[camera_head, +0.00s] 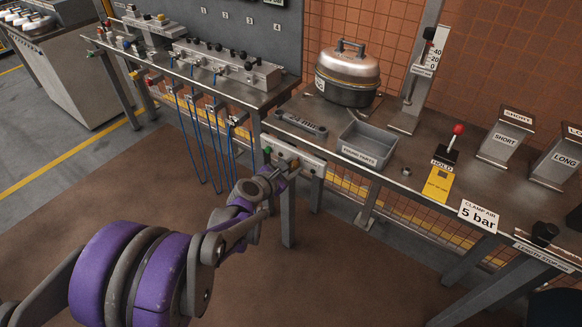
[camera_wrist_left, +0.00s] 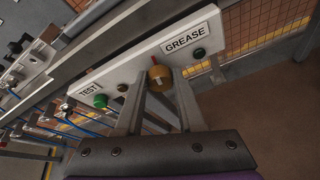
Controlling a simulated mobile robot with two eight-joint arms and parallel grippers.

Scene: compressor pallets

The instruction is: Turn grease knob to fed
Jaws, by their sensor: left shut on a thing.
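The grease knob (camera_wrist_left: 160,78) is a brass-coloured round knob on a pale panel (camera_wrist_left: 140,58), with a small red mark at its upper edge. The GREASE label (camera_wrist_left: 185,38) is up and right of it. My left gripper (camera_wrist_left: 160,84) has one finger on each side of the knob and is shut on it. In the head view my left gripper (camera_head: 283,172) reaches the panel (camera_head: 310,160) under the bench's front edge and hides most of the knob. I cannot read any position marking around the knob. My right gripper is not in view.
On the same panel are a TEST label (camera_wrist_left: 88,90), a green button (camera_wrist_left: 100,101) and a dark green round piece (camera_wrist_left: 198,53). Blue hoses (camera_head: 212,140) hang left of the panel. The bench holds a grey tray (camera_head: 367,143) and a red-topped lever (camera_head: 456,135).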

